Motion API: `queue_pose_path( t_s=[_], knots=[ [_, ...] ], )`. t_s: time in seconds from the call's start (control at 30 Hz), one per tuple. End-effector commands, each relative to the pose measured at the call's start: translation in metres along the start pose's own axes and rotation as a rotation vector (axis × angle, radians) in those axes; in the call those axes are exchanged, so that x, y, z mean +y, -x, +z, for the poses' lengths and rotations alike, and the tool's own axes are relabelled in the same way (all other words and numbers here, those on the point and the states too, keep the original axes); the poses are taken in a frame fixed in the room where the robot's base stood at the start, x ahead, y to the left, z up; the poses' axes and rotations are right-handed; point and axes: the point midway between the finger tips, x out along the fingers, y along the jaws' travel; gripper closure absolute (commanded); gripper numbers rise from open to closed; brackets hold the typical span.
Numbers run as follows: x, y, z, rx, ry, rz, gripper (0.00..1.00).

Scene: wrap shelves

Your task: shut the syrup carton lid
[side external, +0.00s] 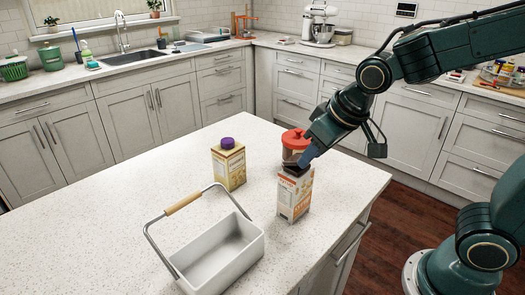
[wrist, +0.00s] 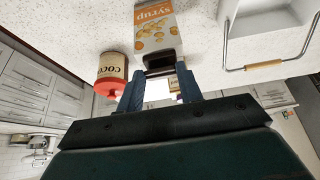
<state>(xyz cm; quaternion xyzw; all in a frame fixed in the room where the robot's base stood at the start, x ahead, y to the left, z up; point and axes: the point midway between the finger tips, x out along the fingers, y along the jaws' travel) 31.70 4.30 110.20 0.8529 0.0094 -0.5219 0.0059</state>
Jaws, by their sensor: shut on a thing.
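The syrup carton (side external: 294,198), white and orange, stands upright near the right edge of the island counter. It also shows upside down at the top of the wrist view (wrist: 156,30). Its dark lid (wrist: 160,60) is at the carton's top, between my fingertips. My gripper (wrist: 160,72) is shut on the lid, one blue finger on each side. In the side view my gripper (side external: 303,160) comes down from the upper right onto the carton's top and partly hides the lid. I cannot tell the lid's exact angle.
A cocoa canister with a red lid (side external: 296,136) stands close behind the carton; it also shows in the wrist view (wrist: 112,70). A yellowish carton with a purple cap (side external: 228,165) stands to the left. A white basket (side external: 188,285) with a wooden handle is at the front.

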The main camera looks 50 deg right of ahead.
Motion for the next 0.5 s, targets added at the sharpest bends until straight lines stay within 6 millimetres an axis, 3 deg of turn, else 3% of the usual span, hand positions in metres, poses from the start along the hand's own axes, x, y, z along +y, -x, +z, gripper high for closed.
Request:
queue_pose_path(
  t_s=[0.5],
  knots=[
    [-0.0002,-0.0063,0.0121,0.18,0.002,-0.001,0.87]
  ],
)
